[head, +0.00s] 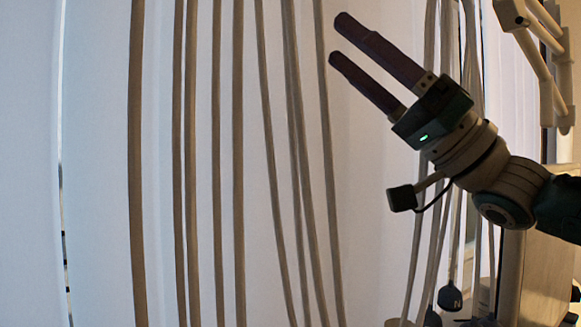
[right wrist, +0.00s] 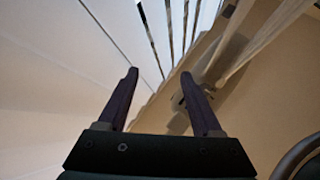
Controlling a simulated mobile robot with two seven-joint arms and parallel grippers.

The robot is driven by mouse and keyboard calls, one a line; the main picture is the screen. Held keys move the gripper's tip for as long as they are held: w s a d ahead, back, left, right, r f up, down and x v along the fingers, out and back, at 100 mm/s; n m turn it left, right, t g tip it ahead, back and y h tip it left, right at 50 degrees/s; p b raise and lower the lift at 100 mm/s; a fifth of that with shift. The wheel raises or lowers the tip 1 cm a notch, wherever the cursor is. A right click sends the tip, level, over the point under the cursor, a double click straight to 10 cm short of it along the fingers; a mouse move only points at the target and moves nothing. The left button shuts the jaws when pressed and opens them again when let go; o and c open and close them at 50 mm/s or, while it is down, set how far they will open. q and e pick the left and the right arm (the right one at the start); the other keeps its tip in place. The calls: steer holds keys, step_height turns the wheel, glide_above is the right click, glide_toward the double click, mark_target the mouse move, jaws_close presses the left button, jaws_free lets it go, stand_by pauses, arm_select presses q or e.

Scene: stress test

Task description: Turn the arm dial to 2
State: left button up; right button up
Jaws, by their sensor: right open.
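My right gripper (head: 338,38) is raised at the upper right of the head view, its two dark fingers pointing up and to the left. The fingers are parallel and apart, with nothing between them. In the right wrist view the same gripper (right wrist: 160,80) shows its two fingers spread and empty. My left gripper is not in view. I cannot make out any arm dial in either view.
Several long hanging tubes (head: 137,160) run down in front of a pale wall or curtain (head: 95,150). A dark hanging piece marked N (head: 450,298) and a beige cabinet (head: 540,270) are at the lower right.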

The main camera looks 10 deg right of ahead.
step_height(320, 180, down, 17)
steer(key=w+m+t+h, duration=0.1)
steer(key=m+t+h, duration=0.5)
steer(key=h, duration=1)
steer(key=shift+w+a+f+m, duration=0.2)
steer(key=shift+w+m, duration=0.15)
steer(key=shift+m, duration=0.75)
